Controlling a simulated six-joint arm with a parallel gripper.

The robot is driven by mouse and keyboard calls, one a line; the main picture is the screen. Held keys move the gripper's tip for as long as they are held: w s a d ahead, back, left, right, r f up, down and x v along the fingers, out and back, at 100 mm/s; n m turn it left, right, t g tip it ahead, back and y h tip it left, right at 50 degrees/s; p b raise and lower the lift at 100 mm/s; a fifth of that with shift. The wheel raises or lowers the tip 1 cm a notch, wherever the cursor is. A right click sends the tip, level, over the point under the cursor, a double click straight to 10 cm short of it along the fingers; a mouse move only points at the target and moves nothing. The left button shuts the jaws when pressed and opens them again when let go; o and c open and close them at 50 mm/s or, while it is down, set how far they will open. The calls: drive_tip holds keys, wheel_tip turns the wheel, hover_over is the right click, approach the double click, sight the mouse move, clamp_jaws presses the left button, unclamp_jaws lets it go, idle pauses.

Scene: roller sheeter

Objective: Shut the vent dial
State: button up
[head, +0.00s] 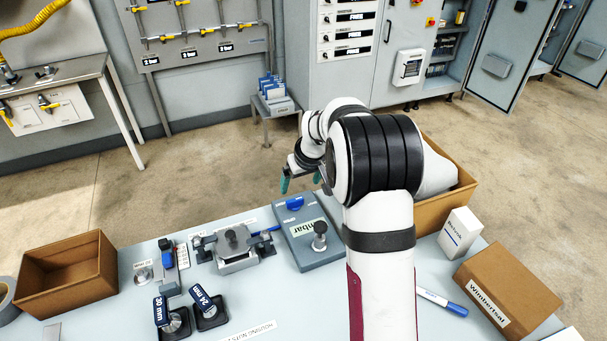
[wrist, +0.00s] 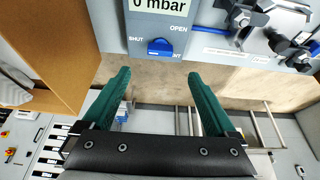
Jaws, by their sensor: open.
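The blue vent dial (head: 294,203) sits at the far end of a grey box (head: 318,250) with an "mbar" label. In the wrist view the dial (wrist: 160,47) lies near the box's edge, between the words SHUT and OPEN, under a label reading "0 mbar". I cannot tell clearly which mark it points to. My gripper (head: 301,181) is above and beyond the box's far edge, its green fingers apart and empty. In the wrist view the gripper (wrist: 157,74) points towards the dial without touching it. My arm hides part of the box's right side.
A black knob on a post (head: 320,230) stands on the box. A clamp-like fixture (head: 234,245) with a blue tube is to its left. A brown open box (head: 450,205) stands at right behind my arm, with a white carton (head: 460,232) near it.

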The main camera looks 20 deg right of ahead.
drive_tip(key=v, duration=0.5)
drive_tip(key=shift+r, duration=0.1)
drive_tip(key=s+a+r+m+g+y, duration=0.1)
drive_tip(key=s+a+r, duration=0.1)
drive_tip(key=s+a, duration=0.45)
drive_tip(key=s+a+r+m+g, duration=0.1)
drive_tip(key=s+a+r, duration=0.2)
drive_tip(key=s, duration=0.6)
drive_tip(key=s+a+f+m+g, duration=0.1)
drive_tip(key=s+a+m, duration=0.1)
drive_tip(key=s, duration=0.8)
drive_tip(key=s+a+f+m+g, duration=0.1)
drive_tip(key=s+a, duration=0.3)
drive_tip(key=s, duration=0.6)
drive_tip(key=shift+s+f+m+g+y, duration=0.25)
drive_tip(key=shift+f+m+g+y, duration=0.15)
